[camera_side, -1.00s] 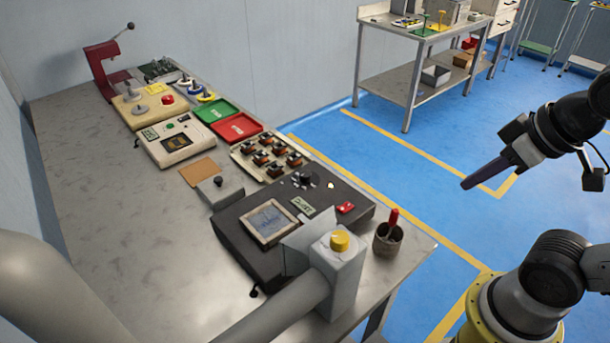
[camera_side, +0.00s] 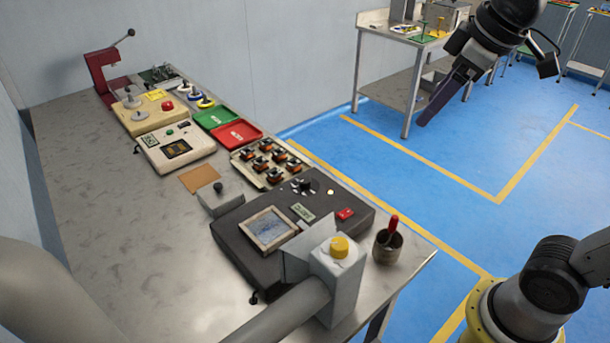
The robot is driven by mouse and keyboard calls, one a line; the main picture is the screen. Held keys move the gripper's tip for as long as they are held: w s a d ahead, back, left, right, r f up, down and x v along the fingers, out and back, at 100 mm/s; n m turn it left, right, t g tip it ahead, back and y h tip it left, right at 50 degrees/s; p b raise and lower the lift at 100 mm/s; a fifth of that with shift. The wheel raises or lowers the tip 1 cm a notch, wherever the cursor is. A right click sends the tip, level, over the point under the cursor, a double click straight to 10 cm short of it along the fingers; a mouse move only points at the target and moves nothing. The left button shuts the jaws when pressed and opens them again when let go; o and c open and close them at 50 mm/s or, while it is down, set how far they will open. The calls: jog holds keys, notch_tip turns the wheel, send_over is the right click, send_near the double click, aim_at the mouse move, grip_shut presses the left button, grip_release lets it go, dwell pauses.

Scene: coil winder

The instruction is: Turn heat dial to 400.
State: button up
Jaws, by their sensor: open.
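A dark grey control box (camera_side: 343,220) lies on the near part of the metal bench. A round black dial (camera_side: 304,186) sits at its back edge; I take it for the heat dial, but its numbers are too small to read. A small green display (camera_side: 303,212), a red switch (camera_side: 345,214) and a framed window (camera_side: 268,229) are on the same box. My gripper (camera_side: 425,119) is up at the right, over the blue floor, well away from the box and touching nothing. Its fingers point down and left and overlap in this view, with nothing seen between them.
A rack of coils (camera_side: 268,160) is behind the box. Red (camera_side: 237,133) and green trays lie further back. The bench's left side is clear.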

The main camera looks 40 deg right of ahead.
jog(key=w+a+n+g, duration=0.1)
jog(key=w+n, duration=0.1)
jog(key=w, duration=0.9)
jog(key=n+g, duration=0.1)
jog(key=g, duration=0.3)
send_over(305, 180)
notch_tip(305, 180, down, 14)
jog(key=f, duration=0.1)
jog(key=shift+h, duration=0.3)
notch_tip(305, 180, down, 14)
jog(key=shift+r, duration=0.2)
jog(key=shift+c, duration=0.2)
grip_shut()
